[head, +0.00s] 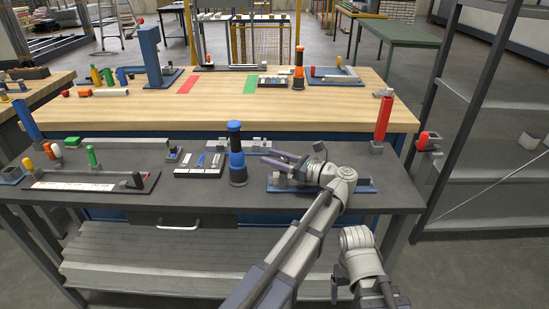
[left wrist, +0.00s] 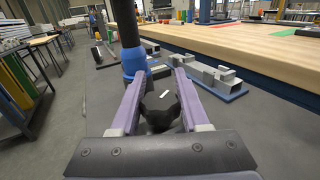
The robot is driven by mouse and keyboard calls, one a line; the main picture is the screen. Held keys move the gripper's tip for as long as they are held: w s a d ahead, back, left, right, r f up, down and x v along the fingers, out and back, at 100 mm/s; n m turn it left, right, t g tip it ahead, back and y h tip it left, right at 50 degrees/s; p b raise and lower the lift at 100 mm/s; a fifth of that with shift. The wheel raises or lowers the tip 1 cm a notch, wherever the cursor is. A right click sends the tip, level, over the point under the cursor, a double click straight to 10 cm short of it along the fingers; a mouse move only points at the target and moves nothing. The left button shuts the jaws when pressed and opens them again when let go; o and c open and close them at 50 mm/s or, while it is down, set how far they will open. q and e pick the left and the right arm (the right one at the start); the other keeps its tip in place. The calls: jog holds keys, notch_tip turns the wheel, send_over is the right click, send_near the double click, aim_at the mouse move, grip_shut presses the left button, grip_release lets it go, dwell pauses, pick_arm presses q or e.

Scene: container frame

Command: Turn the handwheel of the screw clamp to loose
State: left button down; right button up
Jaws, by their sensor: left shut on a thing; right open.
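The screw clamp (head: 364,187) has a blue base and grey blocks and sits at the right part of the dark workbench, partly covered by my left wrist. My left gripper (head: 275,161) is over its left part. In the left wrist view, the black lobed handwheel (left wrist: 160,112) with a white mark lies between the two purple fingers of my left gripper (left wrist: 157,92), which are shut on it. In the head view the handwheel is hidden. Part of my right arm shows low at the right, but its gripper is not visible.
A blue and black upright cylinder (head: 237,155) stands just left of my left gripper; it also shows close beyond the fingers in the wrist view (left wrist: 135,60). A grey tray with parts (head: 200,164) lies further left. A red post (head: 383,118) stands at the bench's right end.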

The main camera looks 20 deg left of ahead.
dwell(0.5)
pick_arm(q)
jog(key=shift+c, duration=2)
grip_release()
pick_arm(e)
jog(key=shift+d, duration=0.1)
